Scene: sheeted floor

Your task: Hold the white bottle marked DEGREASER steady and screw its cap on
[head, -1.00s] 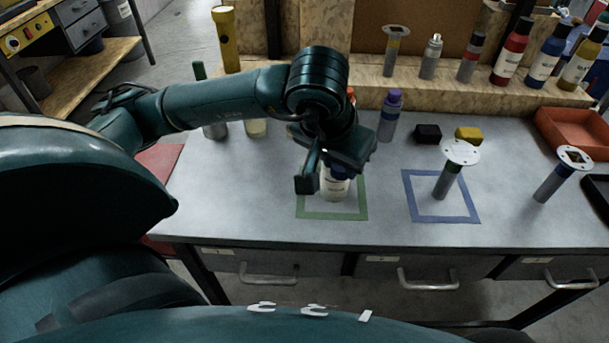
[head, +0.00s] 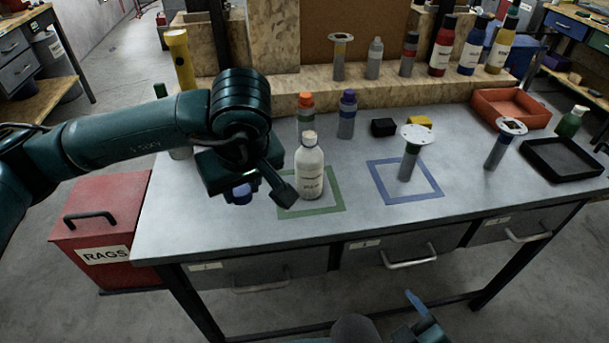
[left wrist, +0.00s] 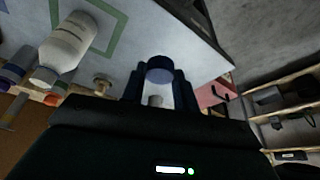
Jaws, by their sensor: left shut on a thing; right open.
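The white bottle (head: 310,175) stands upright inside the green square on the bench; its label is too small to read. Its pale neck shows at the top with no blue cap on it. My left gripper (head: 245,190) is to the left of the bottle, apart from it, shut on a blue cap (head: 239,194). In the left wrist view the cap (left wrist: 160,70) sits between the dark fingers, and the bottle (left wrist: 68,42) is at the upper left. My right gripper (head: 420,312) shows only partly at the bottom edge, open, in front of the bench and away from the bottle.
Behind the bottle stand an orange-capped bottle (head: 305,112) and a purple-capped bottle (head: 347,115). A disc-topped post (head: 410,155) stands in the blue square (head: 430,196). An orange tray (head: 511,106) and black tray (head: 560,158) are at right. The bench front is clear.

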